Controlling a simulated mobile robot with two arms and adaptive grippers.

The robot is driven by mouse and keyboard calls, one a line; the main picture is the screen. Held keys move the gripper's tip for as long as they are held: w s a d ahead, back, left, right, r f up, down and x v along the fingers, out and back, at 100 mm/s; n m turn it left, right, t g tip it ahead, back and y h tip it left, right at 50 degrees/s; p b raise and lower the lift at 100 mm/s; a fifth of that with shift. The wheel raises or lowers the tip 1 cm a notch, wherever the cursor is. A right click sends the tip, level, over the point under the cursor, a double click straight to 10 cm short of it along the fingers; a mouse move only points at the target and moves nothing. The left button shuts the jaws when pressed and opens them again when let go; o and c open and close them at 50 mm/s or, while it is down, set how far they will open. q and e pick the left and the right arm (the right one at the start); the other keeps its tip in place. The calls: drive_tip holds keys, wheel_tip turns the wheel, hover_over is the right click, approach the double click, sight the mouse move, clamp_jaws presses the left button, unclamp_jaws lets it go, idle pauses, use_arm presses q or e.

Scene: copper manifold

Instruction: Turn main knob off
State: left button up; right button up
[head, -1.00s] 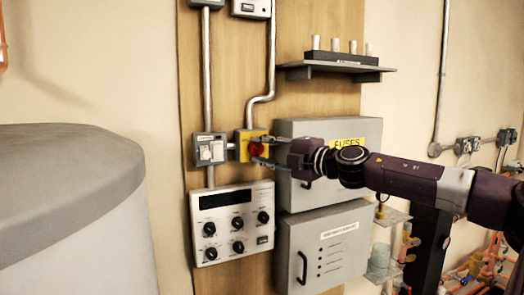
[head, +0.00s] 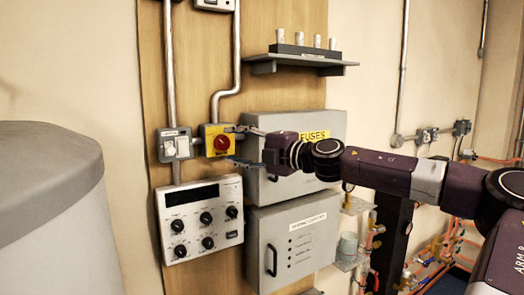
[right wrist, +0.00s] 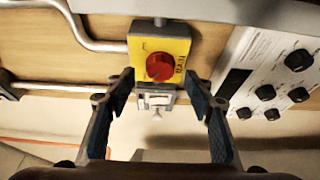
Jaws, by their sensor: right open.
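The main knob (head: 221,143) is a round red knob on a yellow switch box on the wooden panel. In the right wrist view the knob (right wrist: 160,67) shows a raised grip bar, slightly tilted. My right gripper (head: 233,146) is open, with its fingers spread above and below the knob's height, at its right side in the head view. In the right wrist view the fingers of the gripper (right wrist: 161,92) stand left and right of the knob, with clear gaps and nothing between them. Whether the fingertips reach the box cannot be told. My left gripper is not in view.
A grey switch box (head: 175,145) sits just left of the yellow box. A white control panel (head: 200,255) with several black knobs is below. A grey fuse cabinet (head: 320,122) is behind my right gripper. A shelf (head: 300,58) is above, and a large grey tank (head: 50,150) stands left.

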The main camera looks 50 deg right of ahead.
drive_tip(key=s, duration=0.9)
drive_tip(key=shift+s+d, duration=0.2)
drive_tip(key=shift+d, duration=0.2)
